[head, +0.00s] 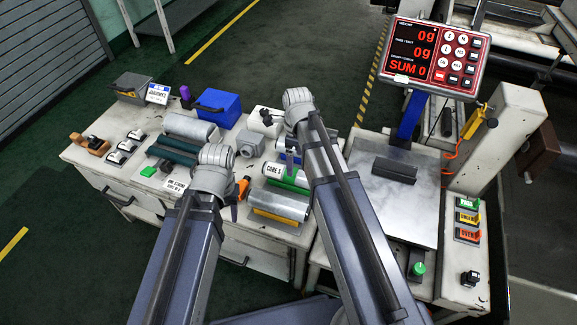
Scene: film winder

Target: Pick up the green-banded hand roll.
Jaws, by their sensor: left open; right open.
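I cannot tell for certain which roll is the green-banded hand roll. A pale roll (283,173) by the "CORE S" label lies on the bench with a green strip (289,185) along its near side. A wider silver roll (278,203) lies just in front, with a yellow strip (274,215) below it. My arms hide parts of the bench and rolls.
Right, a scale plate (391,210) holds a dark block (395,170) below a red display (431,57).

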